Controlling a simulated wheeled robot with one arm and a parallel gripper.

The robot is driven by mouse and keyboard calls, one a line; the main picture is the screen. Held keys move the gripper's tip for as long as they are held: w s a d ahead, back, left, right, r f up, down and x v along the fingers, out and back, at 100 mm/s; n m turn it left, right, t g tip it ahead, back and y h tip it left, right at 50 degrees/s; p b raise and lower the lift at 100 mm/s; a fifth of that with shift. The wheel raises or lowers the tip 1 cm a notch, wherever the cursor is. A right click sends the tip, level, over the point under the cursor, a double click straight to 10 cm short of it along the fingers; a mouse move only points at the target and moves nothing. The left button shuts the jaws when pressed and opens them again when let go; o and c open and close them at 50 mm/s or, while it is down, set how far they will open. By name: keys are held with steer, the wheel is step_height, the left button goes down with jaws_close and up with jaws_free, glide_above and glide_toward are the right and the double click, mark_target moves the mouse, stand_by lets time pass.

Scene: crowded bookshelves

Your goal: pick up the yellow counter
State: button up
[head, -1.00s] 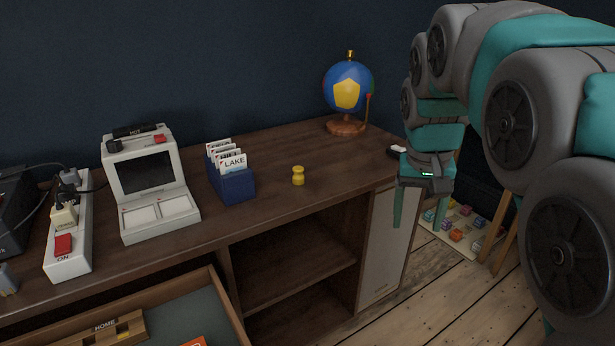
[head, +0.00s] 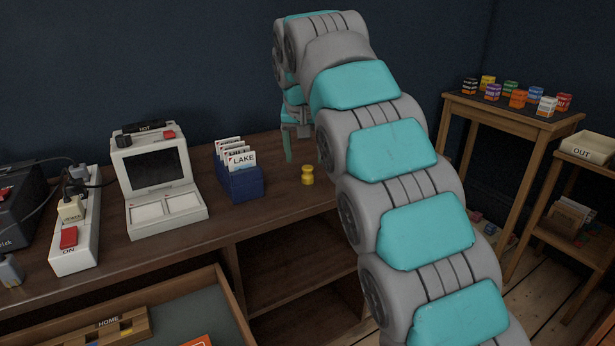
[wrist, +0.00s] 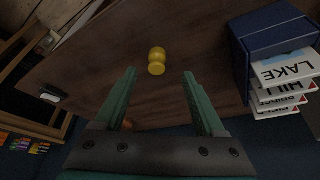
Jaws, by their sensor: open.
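The yellow counter (head: 307,175) stands upright on the brown cabinet top, just right of the blue card box. In the wrist view the yellow counter (wrist: 157,61) lies a little beyond the fingertips, roughly midway between them. My gripper (wrist: 160,72) is open and empty, its two teal fingers apart. In the head view my gripper (head: 302,158) hangs behind the counter, partly hidden by my arm. The fingers are apart from the counter.
The blue box (head: 241,183) with LAKE cards stands close left of the counter; it also shows in the wrist view (wrist: 242,52). A grey-white console (head: 158,185) and power strip (head: 75,240) are further left. An open drawer (head: 232,312) juts out below. Bare wood surrounds the counter's front.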

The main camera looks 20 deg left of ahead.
mark_target(307, 169)
steer(key=shift+x, duration=3.3)
steer(key=shift+w+d, duration=0.1)
steer(key=shift+d, duration=0.1)
jaws_close()
